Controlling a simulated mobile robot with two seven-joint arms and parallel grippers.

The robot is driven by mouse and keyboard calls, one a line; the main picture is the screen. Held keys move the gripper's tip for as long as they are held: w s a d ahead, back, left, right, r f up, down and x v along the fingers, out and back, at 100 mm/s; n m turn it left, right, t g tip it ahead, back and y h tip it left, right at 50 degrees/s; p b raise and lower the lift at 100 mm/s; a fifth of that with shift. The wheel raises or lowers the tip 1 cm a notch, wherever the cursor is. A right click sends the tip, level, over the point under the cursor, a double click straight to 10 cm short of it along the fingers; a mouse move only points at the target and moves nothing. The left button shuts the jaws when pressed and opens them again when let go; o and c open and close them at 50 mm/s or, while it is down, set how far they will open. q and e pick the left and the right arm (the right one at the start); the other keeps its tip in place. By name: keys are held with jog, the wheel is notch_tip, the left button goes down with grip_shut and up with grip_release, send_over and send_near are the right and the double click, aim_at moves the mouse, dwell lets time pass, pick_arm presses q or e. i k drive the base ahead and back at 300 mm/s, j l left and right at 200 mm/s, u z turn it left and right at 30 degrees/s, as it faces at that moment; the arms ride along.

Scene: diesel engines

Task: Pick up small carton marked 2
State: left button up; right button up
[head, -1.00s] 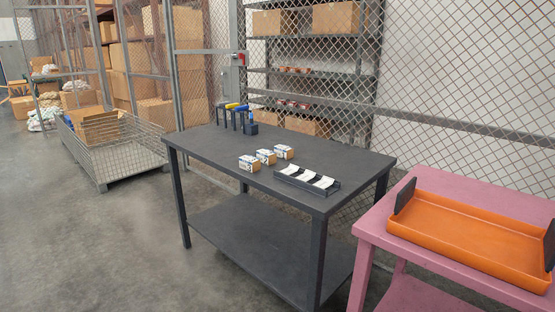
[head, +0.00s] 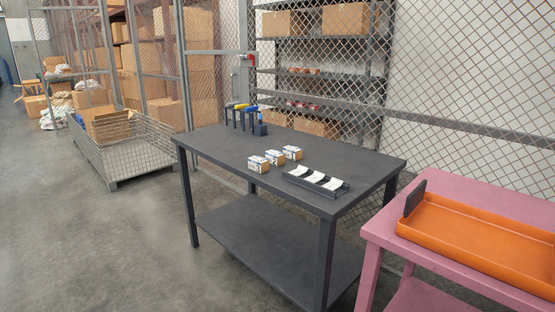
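Three small cartons stand in a slanting row on the dark grey table (head: 220,147): a near-left one (head: 258,164), a middle one (head: 274,157) and a far-right one (head: 292,153). They are white and brown with dark print, too small to read, so I cannot tell which is marked 2. Neither of my grippers shows in the head view.
A black tray (head: 316,181) with white pieces lies right of the cartons. Handheld tools (head: 245,117) stand at the table's back. A pink table (head: 465,197) with an orange tray (head: 480,240) is at right. A wire cage (head: 125,155) stands left; floor between is clear.

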aim_at(278, 158)
jog(key=i+j+z, duration=0.1)
jog(key=z, duration=0.75)
jog(key=i+j+z, duration=0.15)
jog(key=j+z, duration=0.15)
jog(key=i+j+z, duration=0.1)
jog(key=j+z, duration=0.2)
jog(key=i+j+z, duration=0.1)
jog(key=j+z, duration=0.25)
jog(key=j, duration=0.5)
jog(key=j+z, duration=0.15)
jog(key=j, duration=1.45)
jog(key=i, duration=0.05)
